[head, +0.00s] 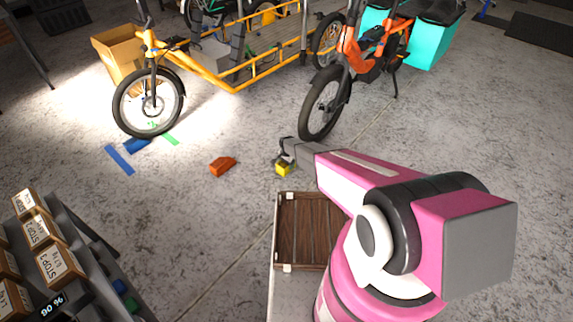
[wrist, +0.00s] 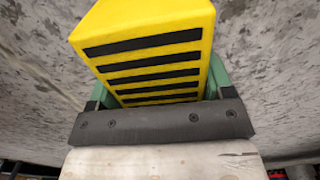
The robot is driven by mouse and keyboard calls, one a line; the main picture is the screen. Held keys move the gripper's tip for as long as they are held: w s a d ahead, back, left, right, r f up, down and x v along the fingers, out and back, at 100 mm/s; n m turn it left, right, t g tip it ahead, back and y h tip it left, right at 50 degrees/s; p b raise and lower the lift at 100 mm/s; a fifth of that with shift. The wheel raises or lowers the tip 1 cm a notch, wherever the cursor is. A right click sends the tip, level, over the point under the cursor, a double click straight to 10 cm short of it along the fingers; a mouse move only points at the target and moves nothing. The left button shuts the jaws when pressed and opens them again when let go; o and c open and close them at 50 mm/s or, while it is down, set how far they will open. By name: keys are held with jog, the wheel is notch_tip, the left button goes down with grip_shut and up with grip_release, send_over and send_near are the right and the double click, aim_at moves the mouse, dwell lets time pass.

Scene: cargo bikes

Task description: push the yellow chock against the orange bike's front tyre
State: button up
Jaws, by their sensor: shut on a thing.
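The yellow chock (head: 283,169) is low over the floor or on it, just in front of the orange bike's front tyre (head: 318,108); there is a visible gap between them in the head view. My gripper (head: 284,158) is shut on the chock. In the wrist view the yellow chock (wrist: 150,45), with black stripes on one face, sits between the green fingers of my gripper (wrist: 158,90). The orange bike (head: 372,50) stands upright at the upper middle. The tyre does not show in the wrist view.
An orange-red chock (head: 222,166) lies on the floor to the left. Blue (head: 120,160) and green strips lie near the yellow cargo bike (head: 240,85). A wooden crate (head: 305,230) is in front of me. A shelf with boxes (head: 60,265) stands at lower left. Floor between is clear.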

jog(key=o, duration=1.3)
jog(key=shift+c, duration=0.2)
jog(key=shift+r, duration=0.65)
notch_tip(320, 180, up, 11)
jog(key=s+d+r+n, duration=0.2)
jog(key=s+d+r, duration=0.5)
jog(key=s+r, duration=0.4)
jog(key=s+d+r+n, duration=0.3)
jog(key=s+d+r, duration=0.5)
jog(key=s+r, duration=0.3)
jog(key=s+d+r+n, duration=0.2)
jog(key=s+d+r, duration=0.6)
jog(key=s+r, duration=0.4)
notch_tip(320, 180, up, 6)
jog(key=shift+d+f+n, duration=0.2)
jog(key=shift+d+n, duration=0.05)
jog(key=shift+n, duration=0.05)
